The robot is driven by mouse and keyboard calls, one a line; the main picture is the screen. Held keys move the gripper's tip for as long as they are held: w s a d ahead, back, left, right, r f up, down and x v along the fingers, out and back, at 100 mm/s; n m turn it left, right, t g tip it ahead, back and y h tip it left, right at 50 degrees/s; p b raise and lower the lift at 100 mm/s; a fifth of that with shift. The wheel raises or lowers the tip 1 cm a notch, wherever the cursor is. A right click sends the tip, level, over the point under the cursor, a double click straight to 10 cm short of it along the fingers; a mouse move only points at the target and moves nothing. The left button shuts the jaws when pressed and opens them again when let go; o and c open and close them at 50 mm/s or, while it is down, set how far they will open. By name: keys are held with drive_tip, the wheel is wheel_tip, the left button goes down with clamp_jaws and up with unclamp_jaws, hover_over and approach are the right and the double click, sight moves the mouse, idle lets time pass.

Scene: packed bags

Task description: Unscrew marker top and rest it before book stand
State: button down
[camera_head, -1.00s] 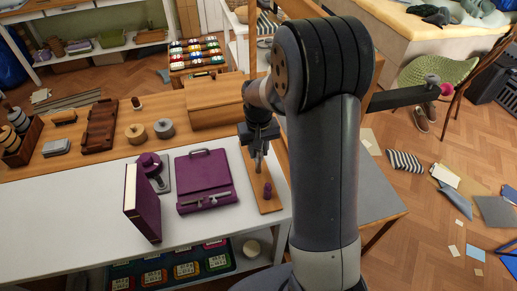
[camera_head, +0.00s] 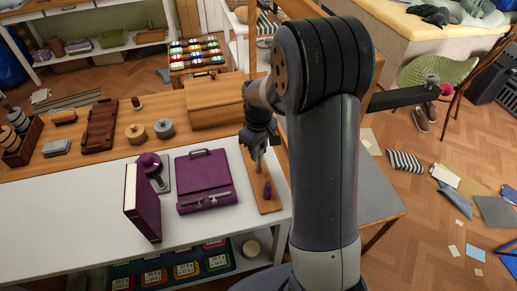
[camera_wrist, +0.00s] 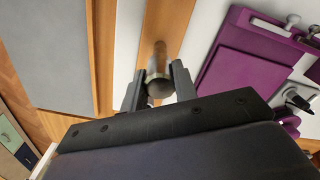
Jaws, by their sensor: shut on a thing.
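My gripper (camera_head: 258,145) is over the narrow wooden board (camera_head: 249,172) at the right end of the white table. Its fingers (camera_wrist: 159,88) are shut on a grey-brown cylinder (camera_wrist: 160,66), which looks like the marker or its top; I cannot tell which. In the head view the pale cylinder (camera_head: 258,164) shows below the fingers, and contact with the board is unclear. A small purple piece (camera_head: 267,191) stands on the board nearer the front. The purple panel with a front ledge (camera_head: 204,179), likely the book stand, is left of the board and shows in the wrist view (camera_wrist: 243,75).
A purple book (camera_head: 143,204) stands upright at the left, beside a purple round-topped item (camera_head: 149,162). A wooden box (camera_head: 213,104) is behind my gripper. The white tabletop (camera_head: 80,215) is clear at the left, with a bare strip before the panel.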

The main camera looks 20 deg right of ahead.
sight(259, 148)
drive_tip(key=shift+n, duration=0.4)
drive_tip(key=shift+n, duration=1.7)
drive_tip(key=shift+n, duration=1.2)
drive_tip(key=shift+r, duration=0.1)
drive_tip(key=shift+r+p, duration=1.35)
drive_tip(key=shift+r, duration=0.35)
